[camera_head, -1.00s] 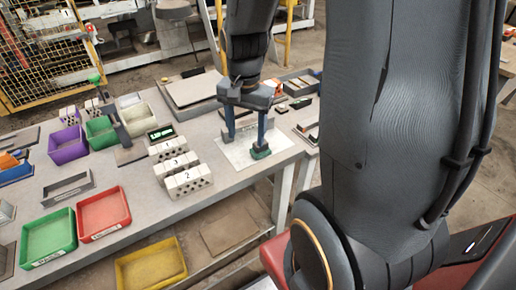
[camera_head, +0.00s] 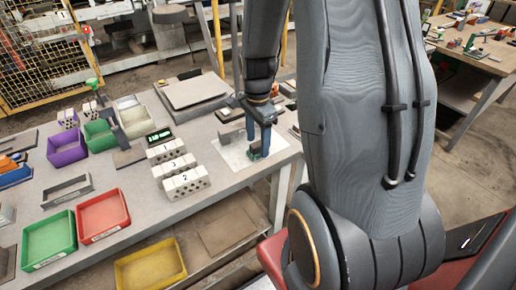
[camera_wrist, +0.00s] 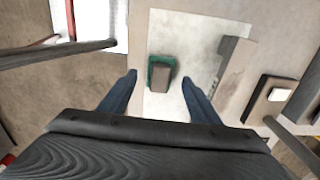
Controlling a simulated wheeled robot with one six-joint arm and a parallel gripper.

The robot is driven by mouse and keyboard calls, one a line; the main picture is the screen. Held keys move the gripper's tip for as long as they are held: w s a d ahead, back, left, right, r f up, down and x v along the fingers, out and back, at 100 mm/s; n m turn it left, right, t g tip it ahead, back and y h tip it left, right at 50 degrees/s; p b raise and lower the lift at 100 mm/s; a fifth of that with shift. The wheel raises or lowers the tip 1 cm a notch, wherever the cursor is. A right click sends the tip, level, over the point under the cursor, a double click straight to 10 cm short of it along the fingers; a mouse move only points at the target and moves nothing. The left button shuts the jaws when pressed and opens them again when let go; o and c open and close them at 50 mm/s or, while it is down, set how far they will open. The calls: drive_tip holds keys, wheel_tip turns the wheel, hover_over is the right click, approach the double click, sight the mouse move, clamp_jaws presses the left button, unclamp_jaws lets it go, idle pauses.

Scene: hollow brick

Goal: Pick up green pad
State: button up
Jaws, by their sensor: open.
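The green pad (camera_wrist: 160,74) lies on a white sheet on the workbench, with a grey-brown block on top of it in the wrist view. In the head view the green pad (camera_head: 254,154) is mostly hidden by a finger. My gripper (camera_head: 256,146) is above the sheet, pointing down. In the wrist view my gripper (camera_wrist: 158,78) is open, its two blue fingers to either side of the pad and apart from it. The white sheet (camera_head: 235,152) is near the bench's right edge.
Hollow bricks numbered 1, 3 and 2 (camera_head: 187,184) stand left of the sheet. Green (camera_head: 48,261), red (camera_head: 103,234) and yellow (camera_head: 150,268) trays are at the front left. A grey scale-like platform (camera_head: 193,92) is behind. Loose parts lie right of the sheet.

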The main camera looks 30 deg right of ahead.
sight(258, 144)
drive_tip(key=shift+f, duration=1.2)
drive_tip(key=c, duration=1.1)
drive_tip(key=shift+r+b, duration=0.85)
drive_tip(key=shift+r, duration=4.2)
